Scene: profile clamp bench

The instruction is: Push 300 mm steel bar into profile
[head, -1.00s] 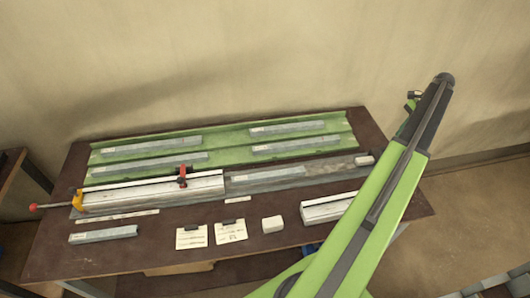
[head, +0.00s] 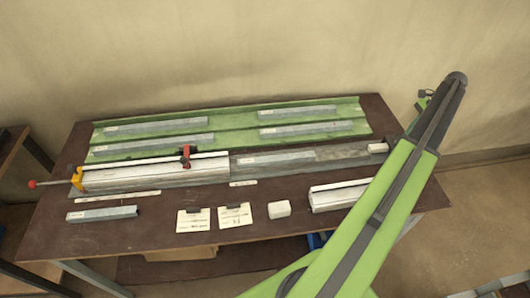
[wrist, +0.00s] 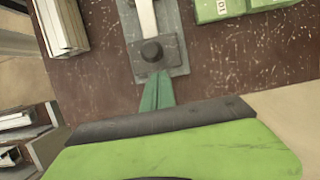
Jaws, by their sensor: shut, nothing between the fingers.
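The white profile (head: 150,173) lies at the left of the bench, with a red clamp (head: 185,157) over it and an orange end piece (head: 77,179) at its left. A grey steel bar (head: 275,159) with a pale label lies in the grey track (head: 350,154), in line with the profile and close to its right end. I cannot tell whether any of it is inside. A small white block (head: 377,148) sits near the track's right end. My gripper (wrist: 157,78) is shut and empty, its green fingers at the plate with a dark round knob (wrist: 152,51). My arm hides it in the head view.
Several grey bars lie in the green tray (head: 225,137) behind the track.

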